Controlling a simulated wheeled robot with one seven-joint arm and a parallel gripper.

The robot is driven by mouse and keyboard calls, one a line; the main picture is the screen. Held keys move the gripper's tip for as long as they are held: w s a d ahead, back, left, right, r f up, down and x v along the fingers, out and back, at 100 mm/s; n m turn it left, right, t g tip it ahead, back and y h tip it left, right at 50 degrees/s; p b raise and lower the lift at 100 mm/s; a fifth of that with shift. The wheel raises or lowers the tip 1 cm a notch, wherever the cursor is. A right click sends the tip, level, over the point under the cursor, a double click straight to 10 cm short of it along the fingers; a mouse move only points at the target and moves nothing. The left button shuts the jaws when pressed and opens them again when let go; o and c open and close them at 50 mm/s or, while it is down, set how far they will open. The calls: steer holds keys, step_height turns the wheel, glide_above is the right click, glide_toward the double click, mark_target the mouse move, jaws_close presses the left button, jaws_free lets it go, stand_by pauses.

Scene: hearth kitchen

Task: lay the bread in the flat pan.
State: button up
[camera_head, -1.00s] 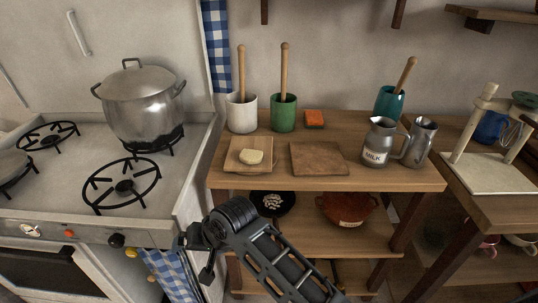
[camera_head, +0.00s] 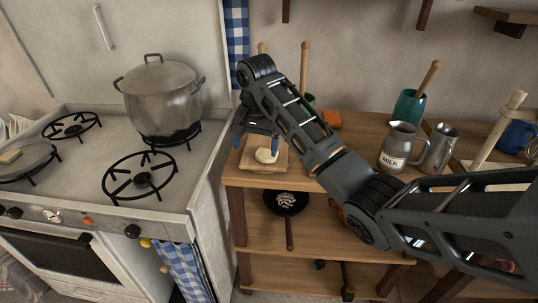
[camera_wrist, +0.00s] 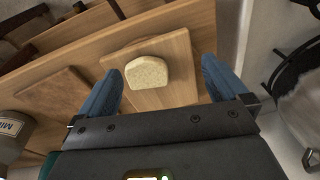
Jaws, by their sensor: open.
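The bread (camera_head: 266,155), a pale slice, lies on a small wooden board (camera_head: 245,160) at the left end of the wooden counter. My gripper (camera_head: 257,141) is open, with its blue fingers pointing down over the board. In the wrist view, the bread (camera_wrist: 146,72) lies between and beyond the open fingers (camera_wrist: 161,66), with a gap on each side. I cannot tell the exact height of the fingers above the board. A flat grey pan (camera_head: 32,165) sits on the stove at the far left, partly cut off by the picture edge. A tan piece (camera_head: 10,156) lies on it.
A large lidded pot (camera_head: 162,98) stands on the back burner. An empty burner (camera_head: 140,180) is in front of it. A milk jug (camera_head: 398,148) and a teal cup (camera_head: 408,108) stand to the right. A dark pan (camera_head: 285,202) with white bits rests on the shelf below.

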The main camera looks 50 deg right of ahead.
mark_target(266, 153)
steer(key=shift+m+g, duration=0.4)
steer(key=d+r, duration=0.3)
steer(key=shift+s, duration=0.25)
steer(key=shift+s+d, duration=0.1)
steer(key=shift+d, duration=0.2)
step_height(266, 153, down, 2)
steer(key=shift+d+f, duration=0.1)
steer(key=shift+d, duration=0.05)
steer(key=shift+w+f+p, duration=0.15)
steer(key=shift+f+p, duration=0.1)
steer(key=shift+f, duration=1.05)
steer(key=shift+w+f+p, duration=0.15)
steer(key=shift+f+p, duration=0.05)
steer(key=shift+f, duration=1.1)
steer(key=c, duration=1.2)
steer(key=shift+r, duration=0.1)
